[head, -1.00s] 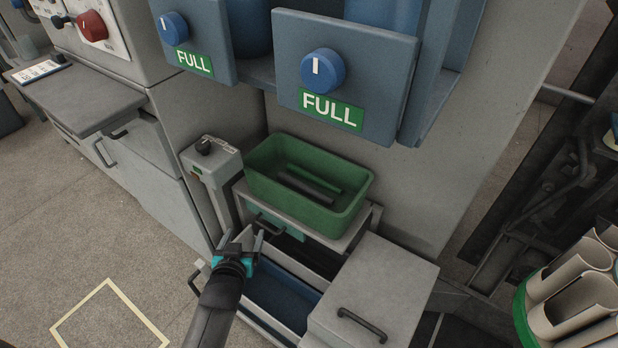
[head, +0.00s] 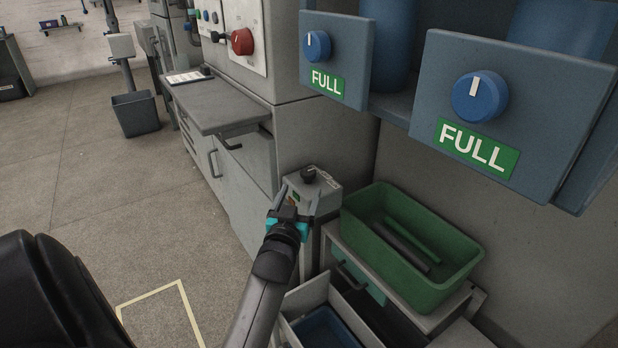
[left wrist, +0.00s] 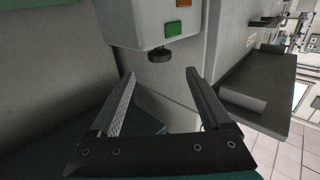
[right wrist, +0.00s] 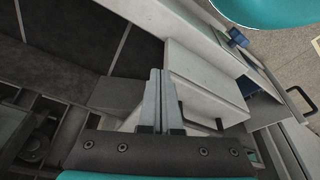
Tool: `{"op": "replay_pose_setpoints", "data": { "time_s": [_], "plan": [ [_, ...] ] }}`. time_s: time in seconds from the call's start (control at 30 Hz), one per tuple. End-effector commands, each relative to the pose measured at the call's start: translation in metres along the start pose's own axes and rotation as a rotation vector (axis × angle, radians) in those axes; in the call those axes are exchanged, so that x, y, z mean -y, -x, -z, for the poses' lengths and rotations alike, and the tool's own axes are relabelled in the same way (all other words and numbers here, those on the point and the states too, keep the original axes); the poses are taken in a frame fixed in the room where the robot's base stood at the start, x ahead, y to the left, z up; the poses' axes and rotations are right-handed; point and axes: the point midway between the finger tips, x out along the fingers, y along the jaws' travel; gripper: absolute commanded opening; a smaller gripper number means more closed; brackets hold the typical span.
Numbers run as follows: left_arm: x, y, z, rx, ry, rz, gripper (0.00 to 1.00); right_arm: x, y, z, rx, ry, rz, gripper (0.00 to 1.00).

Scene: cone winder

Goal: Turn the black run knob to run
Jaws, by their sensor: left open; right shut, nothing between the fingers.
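A black knob (head: 309,173) sits on top of a small grey box (head: 326,192) on a post, beside a label too small to read. My left gripper (head: 297,196) is open, its fingers up in front of the box and just below the knob in the picture. In the left wrist view, the gripper (left wrist: 160,74) is empty. The box (left wrist: 143,20) with its green and orange patches is ahead, a round black part (left wrist: 160,56) at its edge between the fingertips, apart from them. My right gripper (right wrist: 161,74) is shut and empty in the right wrist view.
A green bin (head: 415,279) holding dark and green rods stands right of the box. An open drawer (head: 290,303) lies below. Blue FULL knobs (head: 480,97) hang above right. A grey desk (head: 225,104) and red knob (head: 242,41) are behind left.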

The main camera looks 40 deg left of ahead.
Motion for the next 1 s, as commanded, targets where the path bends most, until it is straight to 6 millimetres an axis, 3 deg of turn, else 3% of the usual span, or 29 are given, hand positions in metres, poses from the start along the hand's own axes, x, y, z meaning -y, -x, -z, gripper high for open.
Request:
{"op": "replay_pose_setpoints", "data": {
  "time_s": [0.6,1.0],
  "plan": [
    [0.000,-0.075,-0.002,0.000,-0.001,0.000,0.82,-0.002,0.059,0.030,-0.099,-0.004,-0.006,0.00],
    [-0.001,-0.096,-0.001,0.001,0.000,-0.001,0.82,-0.003,0.083,0.034,-0.130,-0.005,-0.008,0.00]
  ]
}}
